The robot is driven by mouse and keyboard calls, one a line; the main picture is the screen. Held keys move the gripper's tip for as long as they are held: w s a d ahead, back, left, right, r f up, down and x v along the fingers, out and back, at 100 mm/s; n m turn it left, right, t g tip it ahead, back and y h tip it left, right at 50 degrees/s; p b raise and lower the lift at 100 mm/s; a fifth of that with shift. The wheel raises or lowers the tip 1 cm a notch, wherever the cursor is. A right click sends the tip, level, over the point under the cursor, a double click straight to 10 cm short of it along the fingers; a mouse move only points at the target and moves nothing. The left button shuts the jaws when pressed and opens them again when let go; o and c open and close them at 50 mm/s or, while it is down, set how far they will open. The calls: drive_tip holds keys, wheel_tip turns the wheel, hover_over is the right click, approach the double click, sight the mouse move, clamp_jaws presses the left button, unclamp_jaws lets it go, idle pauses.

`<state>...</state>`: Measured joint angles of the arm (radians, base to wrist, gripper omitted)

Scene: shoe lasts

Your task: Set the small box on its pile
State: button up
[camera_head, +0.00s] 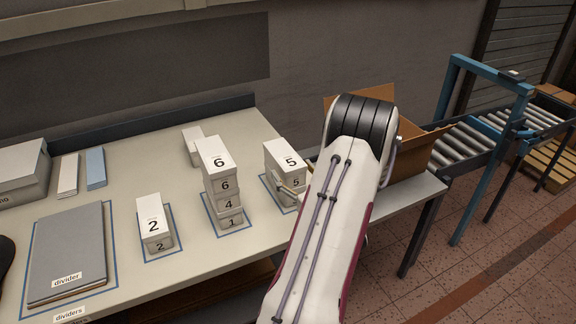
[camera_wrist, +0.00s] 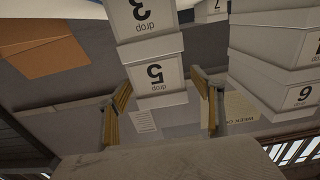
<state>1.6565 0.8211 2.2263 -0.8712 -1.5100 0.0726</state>
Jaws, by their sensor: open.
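A small white box marked 5 (camera_head: 289,160) sits on top of the right-hand pile on the table. In the wrist view, which looks upside down, this box (camera_wrist: 157,80) rests on a box marked 3 (camera_wrist: 143,18). My gripper (camera_wrist: 162,98) is open, its two yellowish fingers to either side of the 5 box's end, with gaps visible; I cannot tell the depth between them. In the head view my arm hides most of the gripper. A middle pile has a 6 box (camera_head: 214,155) above boxes marked 4 and 1. A 2 box (camera_head: 152,221) stands at left.
Blue outlines frame the piles. A grey divider stack (camera_head: 72,255) lies at left. A plain white box (camera_head: 192,143) stands behind the middle pile. An open cardboard carton (camera_head: 412,160) is right of my arm, before a roller conveyor (camera_head: 470,142). Bare tabletop lies between the piles.

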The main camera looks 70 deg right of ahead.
drive_tip(key=shift+v, duration=2.9)
drive_tip(key=shift+w+r, duration=0.1)
